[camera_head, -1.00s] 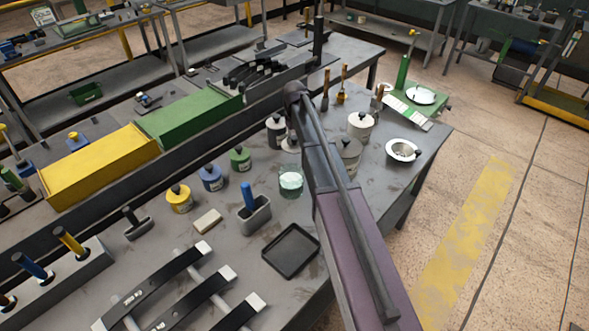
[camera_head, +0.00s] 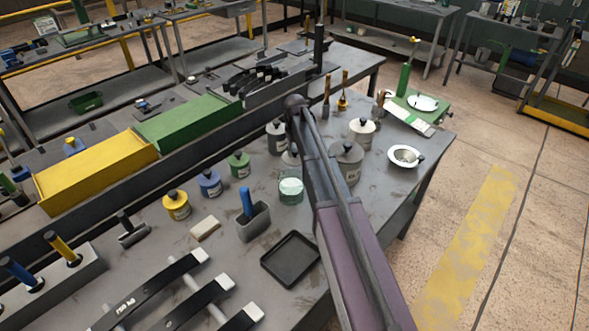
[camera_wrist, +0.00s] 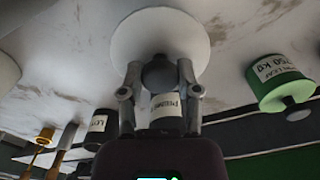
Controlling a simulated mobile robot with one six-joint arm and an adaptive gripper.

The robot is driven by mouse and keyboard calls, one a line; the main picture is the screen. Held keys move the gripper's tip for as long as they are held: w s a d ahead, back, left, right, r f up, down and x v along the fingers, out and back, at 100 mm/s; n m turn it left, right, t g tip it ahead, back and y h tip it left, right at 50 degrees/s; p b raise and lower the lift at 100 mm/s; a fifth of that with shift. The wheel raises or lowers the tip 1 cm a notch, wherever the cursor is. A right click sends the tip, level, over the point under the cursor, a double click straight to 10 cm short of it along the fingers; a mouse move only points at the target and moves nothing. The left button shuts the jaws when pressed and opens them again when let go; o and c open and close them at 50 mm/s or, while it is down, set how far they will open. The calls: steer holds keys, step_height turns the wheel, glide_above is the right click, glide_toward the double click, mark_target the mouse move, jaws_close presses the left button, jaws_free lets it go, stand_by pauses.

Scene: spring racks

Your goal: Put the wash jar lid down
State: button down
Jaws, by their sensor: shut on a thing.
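My gripper (camera_wrist: 158,78) is shut on the dark round knob (camera_wrist: 160,73) of the pale, disc-shaped wash jar lid (camera_wrist: 160,30) in the wrist view. The lid's disc lies beyond the fingertips, over the worn grey bench top. I cannot tell whether it touches the bench. In the head view my arm hides the gripper and most of the lid's area. An open glass jar with pale green contents (camera_head: 291,190), probably the wash jar, stands on the bench left of my arm.
A grey jar (camera_head: 346,160) and a white jar (camera_head: 362,132) stand right of my arm. Green (camera_head: 239,164), blue (camera_head: 210,182) and yellow (camera_head: 176,205) jars stand left. A white bowl (camera_head: 404,156) is near the right edge. A black tray (camera_head: 290,259) lies in front.

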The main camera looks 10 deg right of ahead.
mark_target(295, 158)
steer(key=shift+f+b, duration=0.9)
steer(key=shift+f, duration=0.4)
steer(key=shift+f+b, duration=1.85)
steer(key=shift+b, duration=0.05)
steer(key=shift+f, duration=0.2)
steer(key=shift+c, duration=1.6)
jaws_free()
steer(key=shift+r, duration=0.1)
steer(key=shift+r, duration=0.1)
step_height(295, 158, up, 12)
steer(key=p, duration=1.2)
steer(key=shift+s, duration=0.1)
